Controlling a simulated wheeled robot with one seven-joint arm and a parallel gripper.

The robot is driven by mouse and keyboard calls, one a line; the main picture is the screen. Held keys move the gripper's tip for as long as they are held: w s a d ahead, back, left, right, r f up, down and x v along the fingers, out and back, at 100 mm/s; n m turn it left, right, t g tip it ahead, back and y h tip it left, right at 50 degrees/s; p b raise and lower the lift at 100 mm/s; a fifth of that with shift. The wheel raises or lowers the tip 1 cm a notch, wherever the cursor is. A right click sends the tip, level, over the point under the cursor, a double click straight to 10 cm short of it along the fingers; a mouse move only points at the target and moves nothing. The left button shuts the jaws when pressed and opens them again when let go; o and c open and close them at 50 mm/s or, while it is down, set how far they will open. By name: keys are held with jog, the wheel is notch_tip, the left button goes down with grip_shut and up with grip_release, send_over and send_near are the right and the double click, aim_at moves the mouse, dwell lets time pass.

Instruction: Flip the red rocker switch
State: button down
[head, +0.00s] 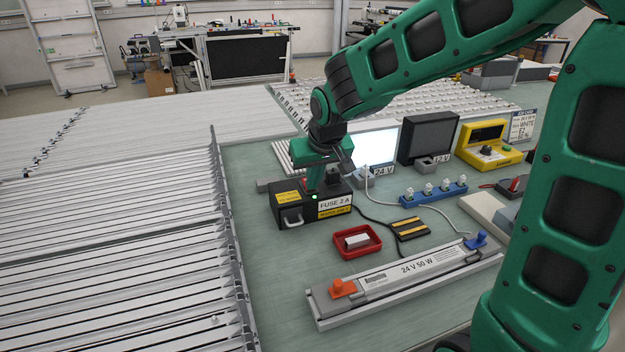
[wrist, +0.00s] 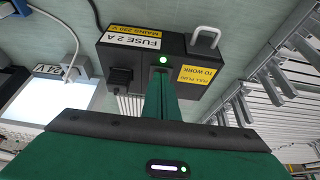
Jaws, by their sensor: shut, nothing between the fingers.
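A black power box (head: 296,211) labelled FUSE 2 A stands on the bench, with a lit green lamp on it. It also shows in the wrist view (wrist: 194,62). My gripper (head: 316,186) is shut and empty, pointing down over the box. In the wrist view its fingertips (wrist: 161,74) are at the box beside the lit lamp; I cannot tell whether they touch it. A small red patch (head: 303,181) shows by the fingers in the head view, perhaps part of the red rocker switch. The switch is not clearly seen and may be hidden behind the fingers.
A lit panel (head: 375,148) marked 24 V stands behind the box. A red tray (head: 357,242) with a white block lies in front. A long 24 V 50 W unit (head: 410,272), a blue socket strip (head: 434,191) and a yellow meter (head: 487,145) are to the right. Cables cross the bench.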

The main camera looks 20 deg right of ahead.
jog(key=shift+s+f, duration=0.35)
jog(key=shift+f, duration=0.2)
jog(key=shift+w+r, duration=0.4)
jog(key=shift+w, duration=0.05)
jog(key=shift+w+r, duration=0.55)
jog(key=shift+r, duration=0.25)
jog(key=s+f+v, duration=0.1)
jog(key=s+v, duration=0.2)
jog(key=v, duration=1)
jog(key=s+d+f+m+g+h, duration=0.1)
jog(key=s+d+f+m, duration=0.15)
jog(key=s+d, duration=0.35)
jog(key=s+d+f+m+g, duration=0.1)
jog(key=s+d+f, duration=0.2)
jog(key=d, duration=0.5)
jog(key=s+d+f+m+g, duration=0.1)
jog(key=s+d+f, duration=0.2)
jog(key=s, duration=0.5)
jog(key=s+d+f+m+g+y, duration=0.1)
jog(key=s+d+f+m+g, duration=0.1)
jog(key=s, duration=0.7)
jog(key=shift+d+f, duration=0.8)
jog(key=shift+f, duration=0.15)
jog(key=shift+s, duration=0.1)
